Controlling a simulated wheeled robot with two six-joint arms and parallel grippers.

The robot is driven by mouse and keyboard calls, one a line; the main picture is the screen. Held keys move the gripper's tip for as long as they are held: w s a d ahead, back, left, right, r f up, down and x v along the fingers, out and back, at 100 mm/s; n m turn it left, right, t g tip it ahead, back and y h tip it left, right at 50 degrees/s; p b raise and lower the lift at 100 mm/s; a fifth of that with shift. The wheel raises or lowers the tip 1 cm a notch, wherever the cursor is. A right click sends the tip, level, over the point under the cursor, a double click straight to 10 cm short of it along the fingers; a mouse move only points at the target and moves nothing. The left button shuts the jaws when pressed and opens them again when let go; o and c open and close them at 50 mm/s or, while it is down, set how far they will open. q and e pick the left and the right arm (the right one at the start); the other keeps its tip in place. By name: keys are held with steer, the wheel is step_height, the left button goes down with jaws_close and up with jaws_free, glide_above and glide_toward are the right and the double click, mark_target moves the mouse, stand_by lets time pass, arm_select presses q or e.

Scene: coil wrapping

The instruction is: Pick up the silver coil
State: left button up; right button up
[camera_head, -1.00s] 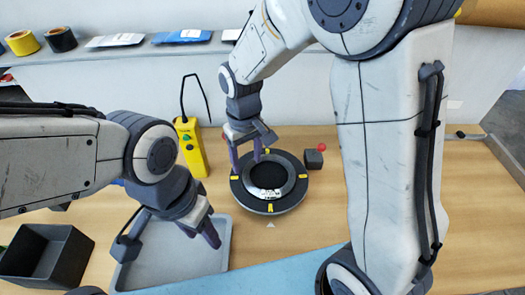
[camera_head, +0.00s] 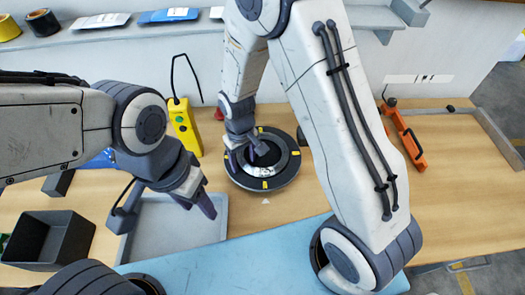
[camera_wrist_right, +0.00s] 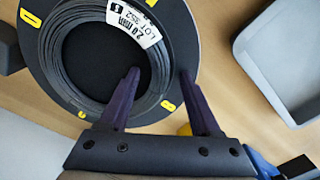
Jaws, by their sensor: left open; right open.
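The silver coil (camera_head: 260,170) lies flat on a round black turntable (camera_head: 284,172) with yellow marks. In the right wrist view the coil (camera_wrist_right: 62,75) is a ring of grey wire with a white label. My right gripper (camera_head: 244,156) is open over the coil's left side, partly hiding it. In the right wrist view its purple fingers (camera_wrist_right: 159,71) straddle one side of the ring, one over the inside and one outside; contact cannot be told. My left gripper (camera_head: 165,207) is open and empty above the grey tray (camera_head: 150,247).
A dark bin (camera_head: 45,243) is at the left. An orange tool (camera_head: 410,145) lies at the back right. Tape rolls (camera_head: 42,22) sit on the rear shelf.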

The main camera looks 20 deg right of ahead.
jaws_close()
steer(key=shift+r, duration=0.1)
stand_by(1.3)
